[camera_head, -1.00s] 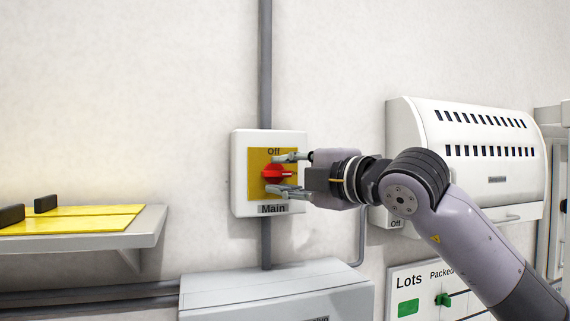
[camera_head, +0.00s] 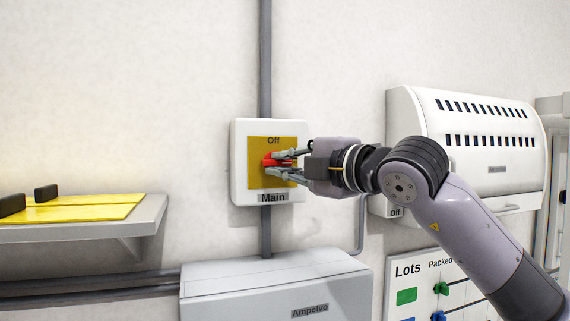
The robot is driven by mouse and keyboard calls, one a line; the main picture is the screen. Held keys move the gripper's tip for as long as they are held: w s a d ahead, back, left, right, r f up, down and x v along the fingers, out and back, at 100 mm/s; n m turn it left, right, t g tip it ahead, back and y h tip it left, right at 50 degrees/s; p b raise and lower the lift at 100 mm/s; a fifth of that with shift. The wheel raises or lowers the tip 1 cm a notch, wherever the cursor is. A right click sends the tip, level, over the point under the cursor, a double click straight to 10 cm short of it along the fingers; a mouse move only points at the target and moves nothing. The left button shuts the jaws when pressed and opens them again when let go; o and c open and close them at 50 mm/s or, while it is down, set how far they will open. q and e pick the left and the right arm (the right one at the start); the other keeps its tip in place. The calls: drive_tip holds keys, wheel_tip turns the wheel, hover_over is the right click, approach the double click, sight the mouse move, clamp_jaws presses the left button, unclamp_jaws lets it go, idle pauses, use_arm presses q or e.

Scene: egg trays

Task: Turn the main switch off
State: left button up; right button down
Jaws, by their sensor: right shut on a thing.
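The main switch (camera_head: 240,188) is a white wall box with a yellow plate, marked "Off" at the top and "Main" below. Its red knob (camera_head: 268,159) sits in the middle of the plate and is partly hidden by my fingers. My right gripper (camera_head: 284,162) comes in from the right and is shut on the red knob, one finger above it and one below. How the knob is turned is hard to tell behind the fingers. My left gripper is not in view.
A grey shelf (camera_head: 120,231) with yellow plates juts out at the left. A grey box (camera_head: 240,287) marked "Ampelvo" stands below the switch. A white vented cabinet (camera_head: 520,185) and a "Lots" board (camera_head: 398,281) are at the right. Conduits run along the wall.

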drive_tip(key=shift+f, duration=0.1)
drive_tip(key=shift+a+n+h+b, duration=0.1)
drive_tip(key=shift+n+h+b, duration=0.3)
drive_tip(key=shift+n+b, duration=0.6)
drive_tip(key=shift+n+g+h+b, duration=0.35)
drive_tip(key=shift+n+b, duration=0.25)
drive_tip(key=shift+n, duration=0.4)
drive_tip(key=n+h, duration=0.1)
drive_tip(key=n, duration=0.1)
drive_tip(key=n+h, duration=0.1)
drive_tip(key=n, duration=0.1)
drive_tip(key=shift+s+a+r+n+g+h, duration=0.1)
drive_tip(key=shift+r+n+g+h, duration=0.2)
drive_tip(key=shift+r+g+h, duration=0.1)
drive_tip(key=shift+a+n+h, duration=0.15)
drive_tip(key=shift+n+h, duration=0.6)
drive_tip(key=shift+n, duration=0.45)
drive_tip(key=shift+a+n+t+h+b, duration=0.1)
drive_tip(key=shift+n+t+h+b, duration=0.25)
drive_tip(key=shift+n+h, duration=0.75)
drive_tip(key=shift+n, duration=0.3)
drive_tip(key=c, duration=1.7)
unclamp_jaws()
drive_tip(key=shift+r, duration=0.1)
